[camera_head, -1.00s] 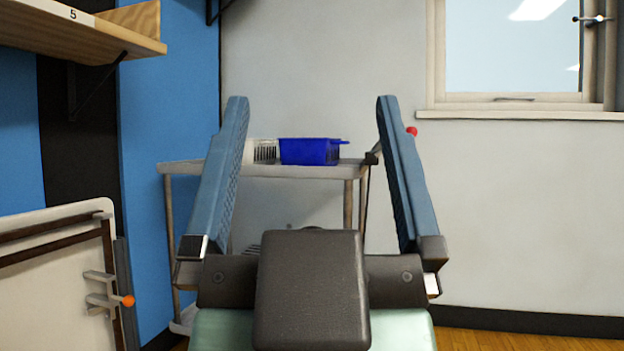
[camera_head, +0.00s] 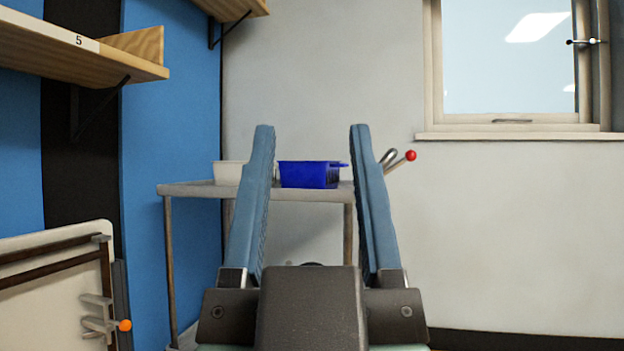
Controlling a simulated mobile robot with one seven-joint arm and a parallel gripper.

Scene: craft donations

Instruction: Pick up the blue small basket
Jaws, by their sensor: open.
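The blue small basket (camera_head: 309,175) stands upright on the top shelf of a grey trolley (camera_head: 190,189) against the back wall. It shows between my two blue fingers in the head view. My gripper (camera_head: 311,130) is open and empty, its fingers pointing forward and up on either side of the basket in the picture. The basket appears to lie beyond the fingertips, with no contact visible. Part of the trolley top is hidden behind the fingers.
A white basket (camera_head: 228,172) stands left of the blue one on the trolley. A red-tipped metal handle (camera_head: 410,156) juts up at the trolley's right. Wooden shelves (camera_head: 90,45) hang at upper left. A white folded board (camera_head: 50,290) stands at lower left. The right wall is bare below the window.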

